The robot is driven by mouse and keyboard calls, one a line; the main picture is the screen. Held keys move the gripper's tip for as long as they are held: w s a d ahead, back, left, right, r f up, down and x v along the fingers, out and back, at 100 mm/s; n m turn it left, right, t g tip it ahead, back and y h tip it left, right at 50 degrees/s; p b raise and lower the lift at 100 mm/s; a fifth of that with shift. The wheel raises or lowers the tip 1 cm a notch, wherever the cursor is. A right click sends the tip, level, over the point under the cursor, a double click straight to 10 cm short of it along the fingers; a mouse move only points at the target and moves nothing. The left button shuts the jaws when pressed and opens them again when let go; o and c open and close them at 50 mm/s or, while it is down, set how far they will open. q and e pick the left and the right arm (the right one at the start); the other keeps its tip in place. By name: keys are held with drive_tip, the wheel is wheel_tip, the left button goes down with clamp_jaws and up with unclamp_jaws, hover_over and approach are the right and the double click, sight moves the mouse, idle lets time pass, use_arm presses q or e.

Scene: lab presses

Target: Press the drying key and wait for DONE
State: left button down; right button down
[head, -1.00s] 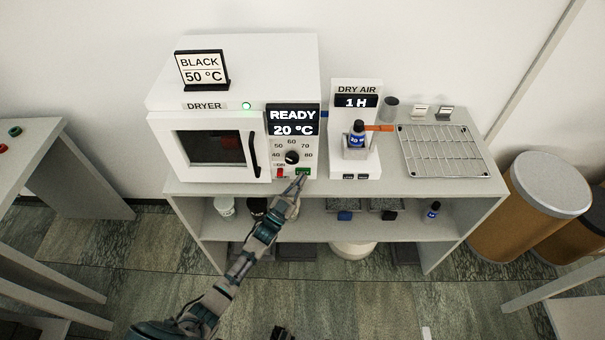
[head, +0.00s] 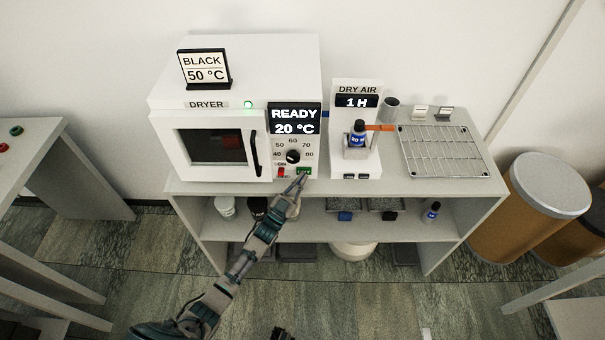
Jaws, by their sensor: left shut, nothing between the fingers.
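The white dryer (head: 233,72) stands on the left of the shelf unit, its door shut. Its display (head: 295,119) reads READY 20 °C, and a green lamp (head: 248,104) is lit on its top edge. The panel has a black dial (head: 293,157), a red key (head: 281,172) and a green key (head: 304,171). My left gripper (head: 300,180) is shut and empty, its tips at the lower edge of the green key. I cannot tell whether they touch it. A sign (head: 204,69) on the dryer reads BLACK 50 °C. My right gripper is not clearly in view.
A dry air stand (head: 343,95) reading 1 H holds a blue bottle (head: 357,134) right of the dryer. A wire rack (head: 445,151) lies farther right. Small containers sit on the lower shelf (head: 320,228). Brown drums (head: 534,220) stand at right.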

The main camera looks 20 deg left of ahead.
use_arm(q)
drive_tip(key=shift+w+a+r, duration=0.3)
drive_tip(key=shift+w+r, duration=0.1)
drive_tip(key=shift+r, duration=0.35)
drive_tip(key=shift+d, duration=0.1)
use_arm(e)
drive_tip(key=shift+w+r, duration=0.1)
drive_tip(key=shift+r, duration=0.1)
use_arm(q)
drive_tip(key=shift+s+d+p, duration=0.15)
drive_tip(key=shift+s+p, duration=0.1)
drive_tip(key=shift+p, duration=0.3)
drive_tip(key=shift+s+d+f+p, duration=0.3)
drive_tip(key=shift+s+d+p, duration=0.1)
drive_tip(key=shift+p, duration=0.15)
drive_tip(key=s, duration=0.2)
drive_tip(key=s+d+p, duration=0.1)
drive_tip(key=shift+s+f, duration=0.3)
use_arm(e)
drive_tip(key=r, duration=0.1)
drive_tip(key=w+r, duration=0.1)
drive_tip(key=r, duration=0.1)
drive_tip(key=shift+w+r, duration=0.1)
drive_tip(key=shift+w, duration=0.05)
